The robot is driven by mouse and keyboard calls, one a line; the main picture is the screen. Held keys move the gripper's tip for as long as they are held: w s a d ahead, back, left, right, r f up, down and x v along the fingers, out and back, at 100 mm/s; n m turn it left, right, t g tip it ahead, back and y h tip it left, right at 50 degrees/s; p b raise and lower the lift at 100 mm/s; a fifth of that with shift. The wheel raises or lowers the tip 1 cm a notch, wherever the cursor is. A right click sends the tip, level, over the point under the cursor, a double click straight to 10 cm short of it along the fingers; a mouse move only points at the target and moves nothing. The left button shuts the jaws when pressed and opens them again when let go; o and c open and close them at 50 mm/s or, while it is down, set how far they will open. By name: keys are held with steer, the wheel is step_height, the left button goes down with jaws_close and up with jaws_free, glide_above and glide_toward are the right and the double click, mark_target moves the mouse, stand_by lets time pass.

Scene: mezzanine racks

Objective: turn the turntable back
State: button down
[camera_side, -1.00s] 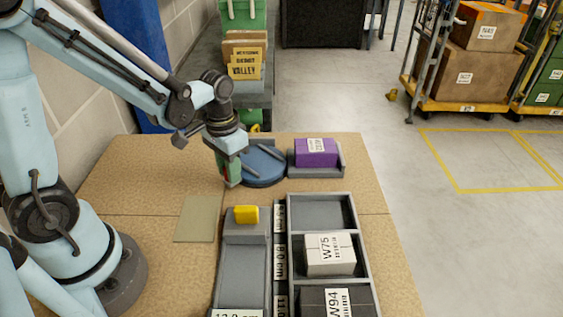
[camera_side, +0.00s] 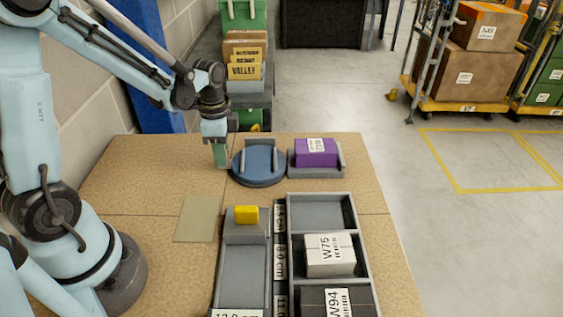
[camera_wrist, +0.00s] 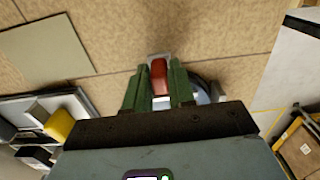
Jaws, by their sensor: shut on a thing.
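The turntable (camera_side: 259,180) is a round blue disc at the far side of the table, with two grey rails standing on its top. Nothing lies between the rails. My gripper (camera_side: 221,162) is low at its left edge. In the wrist view, my green fingers (camera_wrist: 159,88) are shut on a red handle (camera_wrist: 159,77). Part of the blue disc shows behind the right finger. The handle is hidden in the side view.
A purple box (camera_side: 316,152) sits in a grey holder just right of the turntable. In front are a grey channel with a yellow block (camera_side: 246,215) and a tray (camera_side: 290,240) holding labelled boxes. A flat greenish mat (camera_side: 197,219) lies at left.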

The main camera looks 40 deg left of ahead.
steer(key=shift+w+a+m, duration=0.15)
steer(key=shift+w+m, duration=0.1)
steer(key=shift+m, duration=0.05)
steer(key=c, duration=1)
jaws_free()
steer(key=shift+c, duration=0.2)
steer(key=shift+s, duration=0.1)
step_height(320, 180, up, 12)
steer(key=s+d+n+t, duration=0.5)
steer(key=d+n+t, duration=0.2)
steer(key=d+n, duration=0.1)
steer(key=shift+d+f+n, duration=0.2)
steer(key=shift+d+n, duration=0.15)
steer(key=shift+n, duration=0.25)
